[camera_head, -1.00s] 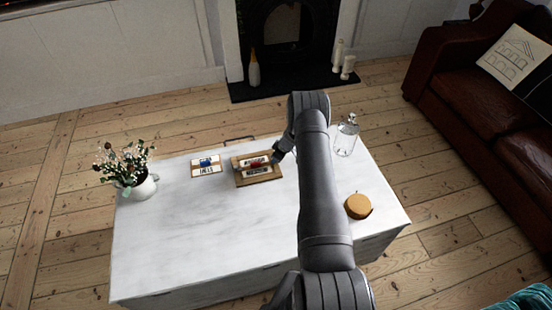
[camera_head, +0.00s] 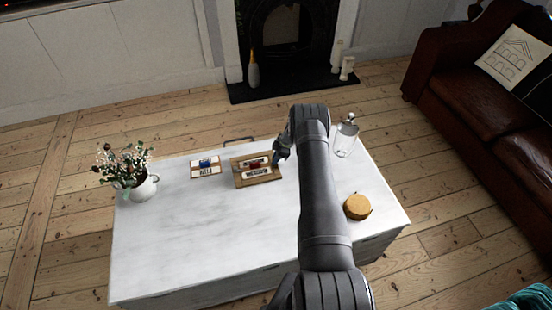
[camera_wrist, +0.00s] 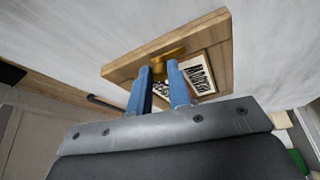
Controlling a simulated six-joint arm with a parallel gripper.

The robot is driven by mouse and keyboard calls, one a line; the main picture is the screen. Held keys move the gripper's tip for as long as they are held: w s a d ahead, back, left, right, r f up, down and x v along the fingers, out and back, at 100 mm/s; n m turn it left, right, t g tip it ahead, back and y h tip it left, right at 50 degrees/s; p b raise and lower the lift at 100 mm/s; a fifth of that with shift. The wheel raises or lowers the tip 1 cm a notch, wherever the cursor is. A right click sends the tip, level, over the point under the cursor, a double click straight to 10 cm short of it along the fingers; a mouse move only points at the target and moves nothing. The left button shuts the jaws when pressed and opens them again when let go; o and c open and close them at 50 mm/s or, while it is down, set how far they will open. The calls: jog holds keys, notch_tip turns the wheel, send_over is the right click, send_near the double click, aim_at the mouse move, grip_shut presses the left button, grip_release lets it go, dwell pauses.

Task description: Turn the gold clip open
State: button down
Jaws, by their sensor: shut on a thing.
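A wooden board (camera_head: 238,179) lies on the white marble-topped table (camera_head: 190,240), bearing lettered white labels and a small red piece (camera_head: 256,165). In the wrist view the board (camera_wrist: 120,70) shows tilted, with a label (camera_wrist: 199,73) on its right part. The gold clip (camera_wrist: 168,55) is on the board, at the tips of my gripper's blue fingers. My gripper (camera_wrist: 160,70) is shut on the gold clip, and the fingers partly hide it and the label behind. In the head view my gripper (camera_head: 279,155) is at the board's right edge; the clip is too small to make out there.
A smaller board with a blue piece (camera_head: 206,163) lies left of the wooden board. A flower vase (camera_head: 140,187) stands at the table's left, a glass jar (camera_head: 345,142) at the back right, and a round orange-brown object (camera_head: 357,206) at the right. The table's front left is clear.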

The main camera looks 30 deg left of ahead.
dwell(0.3)
jog(key=c, duration=1.3)
grip_release()
jog(key=shift+c, duration=0.2)
jog(key=shift+r, duration=0.1)
jog(key=v, duration=1.7)
jog(key=shift+r, duration=0.2)
jog(key=x, duration=1.7)
jog(key=shift+f, duration=0.3)
